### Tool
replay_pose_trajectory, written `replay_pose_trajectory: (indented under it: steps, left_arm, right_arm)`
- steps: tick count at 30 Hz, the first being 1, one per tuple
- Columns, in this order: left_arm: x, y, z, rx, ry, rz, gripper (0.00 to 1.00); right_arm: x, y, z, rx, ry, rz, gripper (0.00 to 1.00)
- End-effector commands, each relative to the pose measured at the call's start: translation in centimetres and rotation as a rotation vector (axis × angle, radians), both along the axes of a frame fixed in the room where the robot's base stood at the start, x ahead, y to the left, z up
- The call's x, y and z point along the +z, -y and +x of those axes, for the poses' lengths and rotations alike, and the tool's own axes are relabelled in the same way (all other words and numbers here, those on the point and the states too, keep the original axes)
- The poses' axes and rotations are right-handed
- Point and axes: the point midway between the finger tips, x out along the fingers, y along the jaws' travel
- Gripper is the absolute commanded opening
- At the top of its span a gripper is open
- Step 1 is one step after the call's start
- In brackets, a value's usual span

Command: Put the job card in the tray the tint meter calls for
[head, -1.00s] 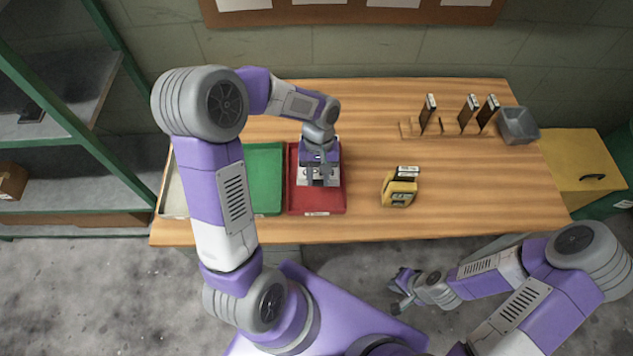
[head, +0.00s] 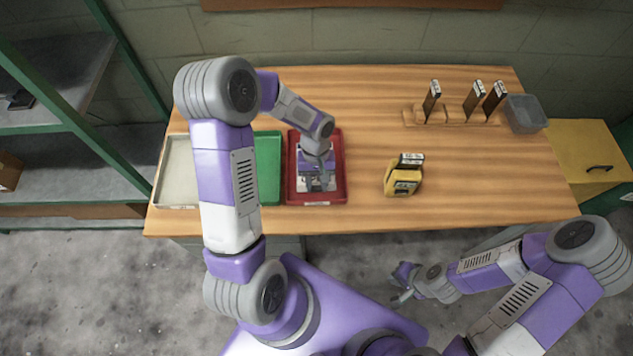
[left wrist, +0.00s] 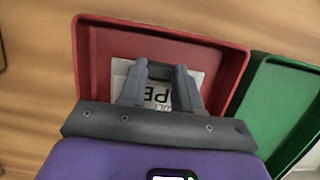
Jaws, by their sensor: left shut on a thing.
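The white job card (left wrist: 157,97) with black print is between the fingers of my left gripper (left wrist: 160,72), which is shut on it. My left gripper (head: 317,186) is over the red tray (head: 340,178), pointing down, with the card inside the tray's outline. I cannot tell whether the card touches the tray floor. The green tray (head: 268,165) and a pale grey tray (head: 176,183) stand to the left. The yellow tint meter (head: 402,180) stands on the right with a dark slide at its top; its reading is too small to make out. My right gripper (head: 401,284) is off the table's front edge.
A wooden rack (head: 455,116) with several upright dark slides stands at the back right, beside a grey bin (head: 525,114). A yellow cabinet (head: 585,155) is right of the table. A green-framed shelf (head: 75,120) is at the left. The table's middle is clear.

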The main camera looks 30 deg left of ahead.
Motion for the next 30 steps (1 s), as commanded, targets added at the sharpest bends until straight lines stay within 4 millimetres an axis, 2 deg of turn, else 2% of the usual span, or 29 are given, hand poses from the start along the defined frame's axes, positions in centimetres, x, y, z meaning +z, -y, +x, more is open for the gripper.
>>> replay_pose_trajectory:
  steps: [5,6,11,21,26,30]
  left_arm:
    - [-0.3,0.0,0.0,0.000,0.000,0.000,0.11]
    - [-0.3,0.0,0.0,0.000,0.000,0.000,0.36]
    - [-0.3,0.0,0.0,0.000,0.000,0.000,0.59]
    - [0.4,0.0,0.1,0.000,0.001,0.001,0.59]
    - [3.1,-0.4,0.7,0.000,0.005,0.001,0.59]
    - [6.3,-0.8,1.4,0.000,0.005,0.001,0.59]
  right_arm:
    - [-0.3,0.0,0.0,0.000,0.000,0.000,0.00]
    - [-0.3,0.0,0.0,0.000,0.000,0.000,0.00]
    - [-0.2,0.0,0.0,0.000,0.000,0.000,0.00]
    - [0.2,0.0,0.0,0.000,0.000,0.000,0.00]
    - [1.0,0.0,0.0,0.000,0.000,0.000,0.00]
    - [1.9,0.0,0.0,0.000,0.000,0.000,0.00]
